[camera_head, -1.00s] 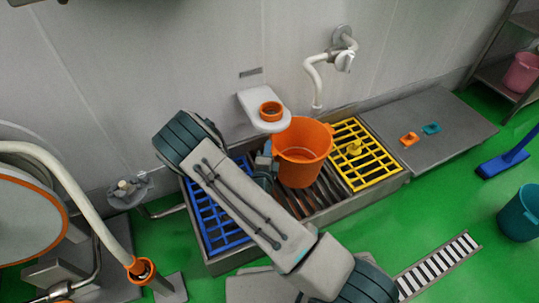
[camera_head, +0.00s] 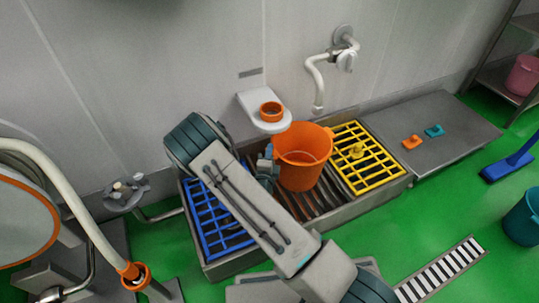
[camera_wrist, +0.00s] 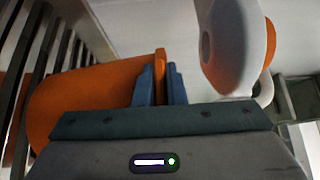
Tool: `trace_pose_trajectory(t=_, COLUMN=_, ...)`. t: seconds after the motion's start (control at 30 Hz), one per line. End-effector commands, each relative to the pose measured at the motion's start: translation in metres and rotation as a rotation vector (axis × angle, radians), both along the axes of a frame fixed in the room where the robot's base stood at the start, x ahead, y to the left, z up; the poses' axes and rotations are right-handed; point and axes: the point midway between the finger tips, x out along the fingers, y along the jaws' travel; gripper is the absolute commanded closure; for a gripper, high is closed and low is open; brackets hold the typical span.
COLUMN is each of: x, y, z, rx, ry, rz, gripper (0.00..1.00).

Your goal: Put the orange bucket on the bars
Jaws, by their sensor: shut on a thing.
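The orange bucket (camera_head: 302,160) is upright over the dark bars (camera_head: 338,192) in the middle of the metal trough, between the blue grid and the yellow grid. My gripper (camera_head: 268,163) is at the bucket's left side, partly hidden by my arm. In the wrist view my gripper (camera_wrist: 160,85) is shut on the bucket's rim, with the orange wall between its blue-grey fingers. The bucket (camera_wrist: 85,95) fills the left of that view, with bars (camera_wrist: 25,70) beyond it. I cannot tell whether its base touches the bars.
A white holder with an orange ring (camera_head: 266,110) juts from the wall close behind the bucket. A white spout (camera_head: 314,85) hangs above and behind it. The yellow grid (camera_head: 385,170) lies right, the blue grid (camera_head: 208,212) left. A metal top (camera_head: 455,125) holds small orange and teal pieces.

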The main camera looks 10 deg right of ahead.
Motion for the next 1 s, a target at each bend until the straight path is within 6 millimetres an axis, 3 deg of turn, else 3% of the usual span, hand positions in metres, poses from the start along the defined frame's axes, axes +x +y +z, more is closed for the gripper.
trace_pose_trajectory(t=0.27, x=0.000, y=0.000, z=-0.002, rx=-0.002, ry=-0.002, rz=0.001, gripper=1.00)
trace_pose_trajectory(t=0.3, x=0.000, y=0.000, z=-0.002, rx=0.000, ry=0.000, rz=0.001, gripper=0.81)
trace_pose_trajectory(t=0.37, x=0.000, y=0.000, z=-0.002, rx=0.000, ry=0.000, rz=0.001, gripper=0.67)
trace_pose_trajectory(t=0.73, x=-0.002, y=0.001, z=0.002, rx=0.000, ry=0.001, rz=0.001, gripper=0.67)
trace_pose_trajectory(t=1.0, x=-0.051, y=0.016, z=0.004, rx=-0.002, ry=0.005, rz=0.004, gripper=0.67)
